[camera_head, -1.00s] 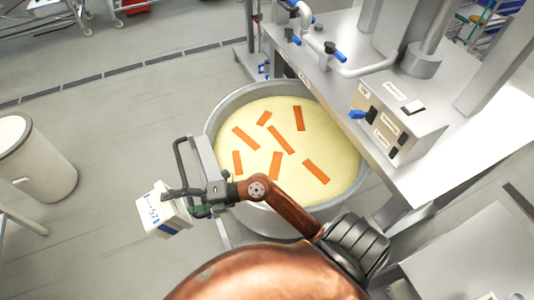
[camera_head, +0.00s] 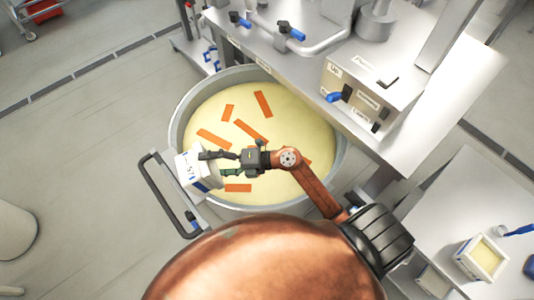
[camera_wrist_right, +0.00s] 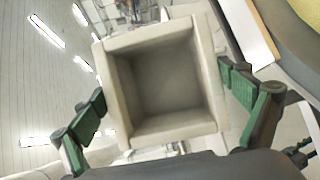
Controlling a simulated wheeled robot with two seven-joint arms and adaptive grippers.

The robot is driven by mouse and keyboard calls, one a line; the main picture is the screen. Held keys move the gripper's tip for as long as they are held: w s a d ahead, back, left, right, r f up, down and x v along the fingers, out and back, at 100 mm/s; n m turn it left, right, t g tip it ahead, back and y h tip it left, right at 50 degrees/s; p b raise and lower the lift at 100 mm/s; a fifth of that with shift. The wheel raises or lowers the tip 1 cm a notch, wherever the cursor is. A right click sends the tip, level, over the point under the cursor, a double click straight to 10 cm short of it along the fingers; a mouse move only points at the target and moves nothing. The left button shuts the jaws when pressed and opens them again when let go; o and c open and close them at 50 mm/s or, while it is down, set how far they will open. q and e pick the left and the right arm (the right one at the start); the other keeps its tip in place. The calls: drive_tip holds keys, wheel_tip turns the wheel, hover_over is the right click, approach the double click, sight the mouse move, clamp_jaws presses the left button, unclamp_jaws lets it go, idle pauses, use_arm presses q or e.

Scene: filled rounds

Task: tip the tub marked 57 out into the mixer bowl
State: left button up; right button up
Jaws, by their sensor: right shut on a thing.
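My right gripper (camera_head: 217,164) is shut on a white tub (camera_head: 187,176) with a blue marking that seems to read 57. The tub is on its side, tilted, over the left rim of the mixer bowl (camera_head: 176,128). In the right wrist view the tub (camera_wrist_right: 112,100) sits between both green-padded fingers, its square mouth facing the camera; its inside looks bare and beige. The large round bowl holds a pale yellow mass with several orange strips on it. My left gripper is not in view.
A trolley handle (camera_head: 158,197) stands out left of the bowl. The steel mixer with its control box (camera_head: 362,95) overhangs the right of the bowl. Another tub with yellow contents (camera_head: 483,258) stands on a side table (camera_head: 450,205) at right.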

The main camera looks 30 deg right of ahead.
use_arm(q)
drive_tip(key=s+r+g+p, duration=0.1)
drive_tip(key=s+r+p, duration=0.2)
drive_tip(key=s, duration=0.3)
use_arm(e)
drive_tip(key=d+f+n+g, duration=0.1)
drive_tip(key=d+f+g, duration=0.1)
drive_tip(key=d+f, duration=0.45)
drive_tip(key=d+f+n+g, duration=0.15)
drive_tip(key=d+f, duration=0.25)
drive_tip(key=d, duration=0.6)
use_arm(q)
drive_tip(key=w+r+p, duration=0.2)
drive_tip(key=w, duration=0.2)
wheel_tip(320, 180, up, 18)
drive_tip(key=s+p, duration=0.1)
drive_tip(key=p, duration=1.7)
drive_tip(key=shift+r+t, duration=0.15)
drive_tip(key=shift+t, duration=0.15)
use_arm(e)
drive_tip(key=s+a+r+n+h, duration=0.1)
drive_tip(key=a+r+n+h, duration=0.2)
drive_tip(key=h, duration=0.9)
wheel_tip(320, 180, up, 3)
drive_tip(key=shift+a+f+n+h, duration=0.1)
drive_tip(key=shift+a+n+h, duration=0.15)
drive_tip(key=shift+n+h, duration=0.15)
